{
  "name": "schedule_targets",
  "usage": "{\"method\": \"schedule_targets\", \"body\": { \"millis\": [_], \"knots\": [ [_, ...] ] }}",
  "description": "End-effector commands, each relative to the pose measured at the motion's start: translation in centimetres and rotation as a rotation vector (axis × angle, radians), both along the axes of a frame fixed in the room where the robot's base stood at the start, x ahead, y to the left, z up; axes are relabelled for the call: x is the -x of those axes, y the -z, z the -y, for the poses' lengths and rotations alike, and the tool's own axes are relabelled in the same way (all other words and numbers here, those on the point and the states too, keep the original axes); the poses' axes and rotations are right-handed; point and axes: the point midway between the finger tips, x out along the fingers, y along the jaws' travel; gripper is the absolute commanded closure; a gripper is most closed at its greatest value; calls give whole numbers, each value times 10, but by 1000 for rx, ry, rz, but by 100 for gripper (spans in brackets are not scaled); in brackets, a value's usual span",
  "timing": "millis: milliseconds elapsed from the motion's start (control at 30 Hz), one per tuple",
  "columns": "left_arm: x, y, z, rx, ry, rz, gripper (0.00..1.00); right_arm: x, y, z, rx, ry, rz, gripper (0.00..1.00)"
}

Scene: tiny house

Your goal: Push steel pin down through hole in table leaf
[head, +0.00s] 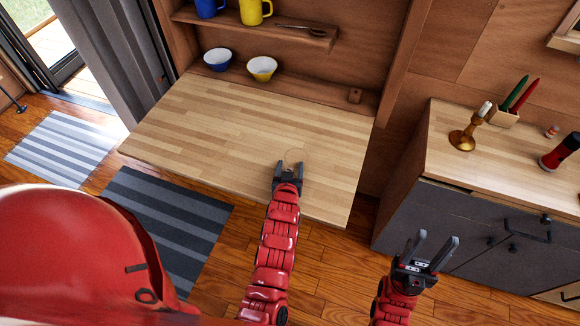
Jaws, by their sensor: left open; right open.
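The table leaf (215,132) is a pale striped wooden board, lying level below the wall shelves. My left gripper (289,167) is open, over the right part of the leaf near its front edge. I cannot tell whether its fingertips touch the wood. No steel pin can be made out, and the hole cannot be made out either; the gripper covers part of the leaf. My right gripper (436,240) is open and empty, over the floor to the right of the leaf and in front of the dark cabinet.
A blue bowl (217,59) and a yellow bowl (262,68) stand on the low shelf behind the leaf, with a small wooden block (355,95) to their right. Most of the leaf is clear.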

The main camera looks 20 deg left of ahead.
Motion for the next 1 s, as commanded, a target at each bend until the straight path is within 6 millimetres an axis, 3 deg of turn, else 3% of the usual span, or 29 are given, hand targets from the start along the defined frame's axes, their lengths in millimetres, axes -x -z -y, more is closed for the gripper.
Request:
{"method": "schedule_targets", "body": {
  "millis": [267, 467, 800, 1000],
  "knots": [
    [14, -4, 4, 1, 3, -9, 33, 0, -8, 0, 0, 0, 0, 50],
    [55, -26, 13, 1, 1, -9, 33, 0, -32, 0, 0, 0, 0, 50],
    [132, -60, 30, 2, 0, -9, 33, 0, -90, 0, 0, 0, 0, 50],
    [153, -67, 35, -1, 1, -2, 33, 0, -105, 0, 0, 0, 0, 50]
  ]
}}
